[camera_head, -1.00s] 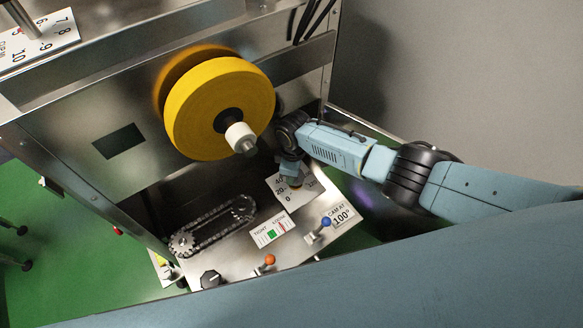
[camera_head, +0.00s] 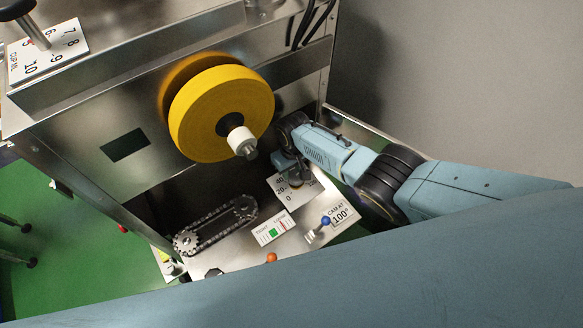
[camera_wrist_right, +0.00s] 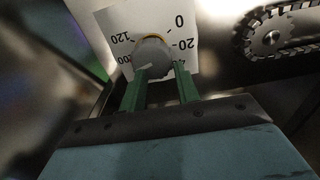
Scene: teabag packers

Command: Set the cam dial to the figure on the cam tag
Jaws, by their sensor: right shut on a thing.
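The cam tag (camera_head: 341,214) reads "CAM AT 100°" in the head view, on the panel to the right of a blue-knobbed lever. The cam dial's white scale plate (camera_head: 279,187) lies just behind it, with figures 0, 20 and 40 showing. The pointer's exact reading is unclear. My left gripper is not in view.
A large yellow roll (camera_head: 222,113) on a white-tipped spindle stands left of my right arm. A chain on sprockets (camera_head: 216,226), a tight/loose gauge (camera_head: 273,228), a blue-knobbed lever (camera_head: 326,220) and an orange knob (camera_head: 271,257) share the panel.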

